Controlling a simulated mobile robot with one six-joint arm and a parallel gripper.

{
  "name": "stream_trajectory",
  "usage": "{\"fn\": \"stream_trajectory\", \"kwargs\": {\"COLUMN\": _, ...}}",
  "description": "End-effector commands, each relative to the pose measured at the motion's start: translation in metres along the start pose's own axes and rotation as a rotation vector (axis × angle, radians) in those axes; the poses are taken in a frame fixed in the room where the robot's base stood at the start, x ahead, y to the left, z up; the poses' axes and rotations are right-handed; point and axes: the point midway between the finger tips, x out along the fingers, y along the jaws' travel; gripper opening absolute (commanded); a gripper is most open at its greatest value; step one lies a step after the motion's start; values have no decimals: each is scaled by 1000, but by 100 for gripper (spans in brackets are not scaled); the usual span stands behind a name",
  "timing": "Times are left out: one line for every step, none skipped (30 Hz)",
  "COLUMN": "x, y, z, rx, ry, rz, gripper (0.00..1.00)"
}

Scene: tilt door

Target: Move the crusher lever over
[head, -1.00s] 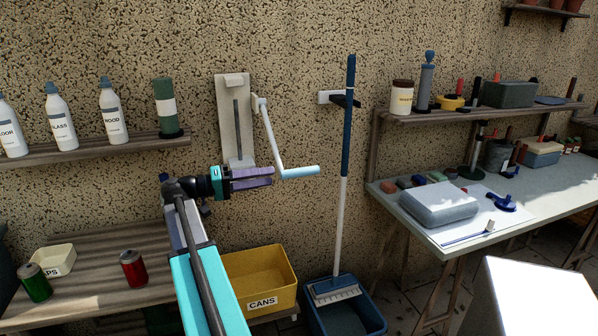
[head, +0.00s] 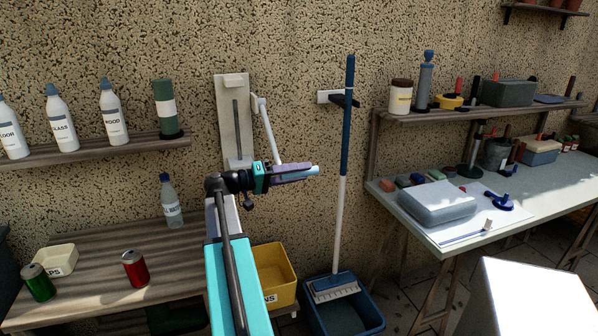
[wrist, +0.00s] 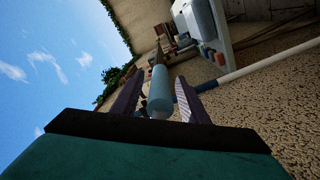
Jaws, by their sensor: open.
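The crusher (head: 233,118) is a pale wall plate with a vertical slot. Its white lever arm (head: 268,133) slants down and right from a pivot at the plate's right side and ends in a light blue grip (head: 312,170). My gripper (head: 308,172) is at that grip, with its purple fingers alongside it. In the wrist view the blue grip (wrist: 159,92) lies between the two open fingers of my gripper (wrist: 160,100), with gaps on the sides. I cannot tell whether either finger touches it.
A broom (head: 345,150) hangs on the wall just right of the grip, above a blue bin (head: 345,315). A yellow bin (head: 275,272) stands below the crusher. Red (head: 135,268) and green (head: 38,282) cans and a bottle (head: 171,205) stand on the left bench.

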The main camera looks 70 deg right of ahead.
Motion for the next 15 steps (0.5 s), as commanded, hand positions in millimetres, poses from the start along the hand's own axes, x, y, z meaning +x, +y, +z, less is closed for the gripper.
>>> {"fn": "stream_trajectory", "kwargs": {"x": 1, "y": 0, "z": 0, "rx": 0, "ry": 0, "rz": 0, "gripper": 40}}
{"fn": "stream_trajectory", "kwargs": {"x": 1, "y": 0, "z": 0, "rx": 0, "ry": 0, "rz": 0, "gripper": 40}}
{"fn": "stream_trajectory", "kwargs": {"x": 1, "y": 0, "z": 0, "rx": 0, "ry": 0, "rz": 0, "gripper": 40}}
{"fn": "stream_trajectory", "kwargs": {"x": 1, "y": 0, "z": 0, "rx": 0, "ry": 0, "rz": 0, "gripper": 40}}
{"fn": "stream_trajectory", "kwargs": {"x": 0, "y": 0, "z": 0, "rx": 0, "ry": 0, "rz": 0, "gripper": 40}}
{"fn": "stream_trajectory", "kwargs": {"x": 0, "y": 0, "z": 0, "rx": 0, "ry": 0, "rz": 0, "gripper": 40}}
{"fn": "stream_trajectory", "kwargs": {"x": 0, "y": 0, "z": 0, "rx": 0, "ry": 0, "rz": 0, "gripper": 40}}
{"fn": "stream_trajectory", "kwargs": {"x": 0, "y": 0, "z": 0, "rx": 0, "ry": 0, "rz": 0, "gripper": 39}}
{"fn": "stream_trajectory", "kwargs": {"x": 0, "y": 0, "z": 0, "rx": 0, "ry": 0, "rz": 0, "gripper": 32}}
{"fn": "stream_trajectory", "kwargs": {"x": 0, "y": 0, "z": 0, "rx": 0, "ry": 0, "rz": 0, "gripper": 27}}
{"fn": "stream_trajectory", "kwargs": {"x": 0, "y": 0, "z": 0, "rx": 0, "ry": 0, "rz": 0, "gripper": 22}}
{"fn": "stream_trajectory", "kwargs": {"x": 0, "y": 0, "z": 0, "rx": 0, "ry": 0, "rz": 0, "gripper": 15}}
{"fn": "stream_trajectory", "kwargs": {"x": 0, "y": 0, "z": 0, "rx": 0, "ry": 0, "rz": -1, "gripper": 10}}
{"fn": "stream_trajectory", "kwargs": {"x": 0, "y": 0, "z": 0, "rx": 0, "ry": 0, "rz": -1, "gripper": 5}}
{"fn": "stream_trajectory", "kwargs": {"x": 0, "y": 0, "z": 0, "rx": 0, "ry": 0, "rz": -1, "gripper": 0}}
